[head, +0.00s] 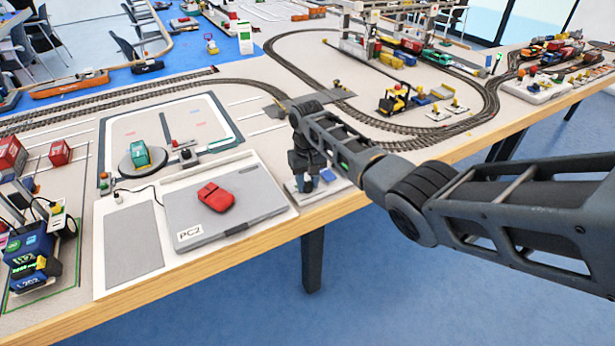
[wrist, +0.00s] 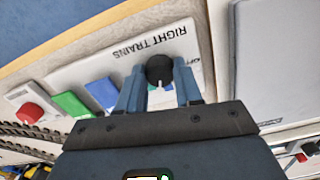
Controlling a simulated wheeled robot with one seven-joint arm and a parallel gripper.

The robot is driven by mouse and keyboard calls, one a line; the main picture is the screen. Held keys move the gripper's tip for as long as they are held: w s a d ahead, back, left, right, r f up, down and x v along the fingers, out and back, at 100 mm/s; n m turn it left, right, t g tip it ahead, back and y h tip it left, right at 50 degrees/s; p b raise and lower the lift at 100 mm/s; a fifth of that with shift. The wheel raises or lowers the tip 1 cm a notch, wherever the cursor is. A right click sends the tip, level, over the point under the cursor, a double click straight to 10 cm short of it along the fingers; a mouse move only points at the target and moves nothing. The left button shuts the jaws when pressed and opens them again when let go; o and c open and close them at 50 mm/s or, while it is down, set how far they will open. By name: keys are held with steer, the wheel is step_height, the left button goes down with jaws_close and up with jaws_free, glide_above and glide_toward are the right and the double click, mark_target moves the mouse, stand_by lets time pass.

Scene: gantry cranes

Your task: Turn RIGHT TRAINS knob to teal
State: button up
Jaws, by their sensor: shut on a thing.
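The RIGHT TRAINS knob (wrist: 159,68) is a round black knob on a white panel (wrist: 85,72), with its label upside down in the wrist view. A pale pointer mark shows on its lower side in that view. Part of an "OFF" label shows to its right. My gripper (wrist: 160,88) is shut on the knob, one blue-grey finger on each side. In the head view my gripper (head: 306,182) reaches down to the panel (head: 340,182) at the table's front edge and hides the knob.
Green (wrist: 70,104) and blue (wrist: 103,92) pads and a red knob (wrist: 30,113) lie left of the gripper in the wrist view. A grey laptop (head: 180,222) with a red mouse-like object (head: 215,197) is left of my gripper. Train track (head: 440,130) curves behind.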

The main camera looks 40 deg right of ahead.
mark_target(308, 184)
steer(key=shift+m+p, duration=0.5)
steer(key=shift+m, duration=1.4)
steer(key=shift+w+r, duration=0.1)
steer(key=o, duration=1)
steer(key=shift+o, duration=0.2)
steer(key=shift+r, duration=3.85)
